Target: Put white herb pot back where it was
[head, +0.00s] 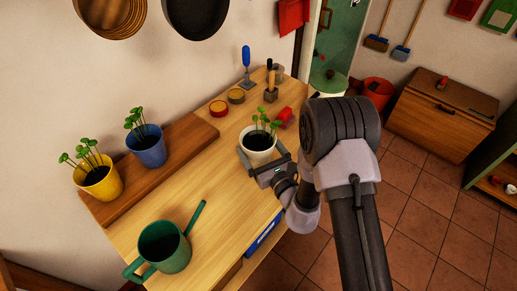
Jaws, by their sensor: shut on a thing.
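The white herb pot (258,154), with green seedlings in dark soil, is upright over the right edge of the wooden table. My gripper (261,164) is shut on the white herb pot, with a finger on each side of it. I cannot tell whether the pot's base touches the tabletop. A blue herb pot (151,153) and a yellow herb pot (101,186) stand on a darker wooden board (192,137) at the left of the table. Part of the white pot's lower side is hidden by my gripper.
A green watering can (165,248) stands at the table's near end, its spout pointing up right. Small red and brown tins (236,96), upright tools (271,91) and a red object (285,114) sit at the far end. The table's middle (190,190) is clear.

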